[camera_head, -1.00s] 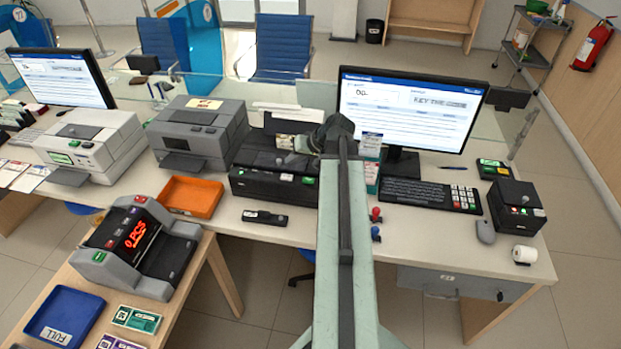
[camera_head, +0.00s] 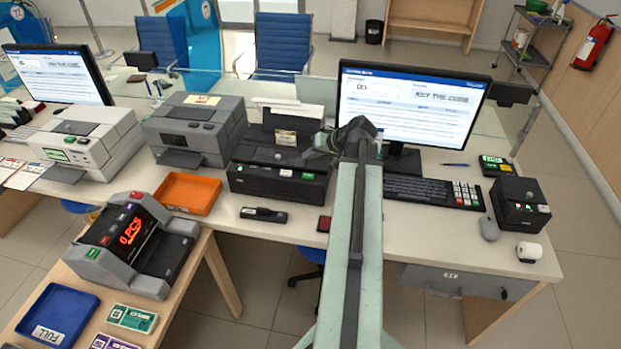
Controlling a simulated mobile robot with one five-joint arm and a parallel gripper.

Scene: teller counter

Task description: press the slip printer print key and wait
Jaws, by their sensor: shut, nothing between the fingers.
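A black printer (camera_head: 275,183) with a paper sheet standing at its back sits mid-counter; I take it for the slip printer. Its front right carries a lit green key (camera_head: 308,176) and a small pale key beside it. My gripper (camera_head: 316,149) is at the end of my raised arm, over the printer's right end. It appears above and slightly right of the green key, apart from it in the picture. The fingers look small and dark, shut and empty. My arm hides the counter just right of the printer.
A monitor (camera_head: 411,107) and keyboard (camera_head: 432,190) stand right of my arm. A grey printer (camera_head: 195,130) and orange tray (camera_head: 188,193) are to the left. A small black device (camera_head: 264,215) and a dark red pad (camera_head: 324,224) lie in front.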

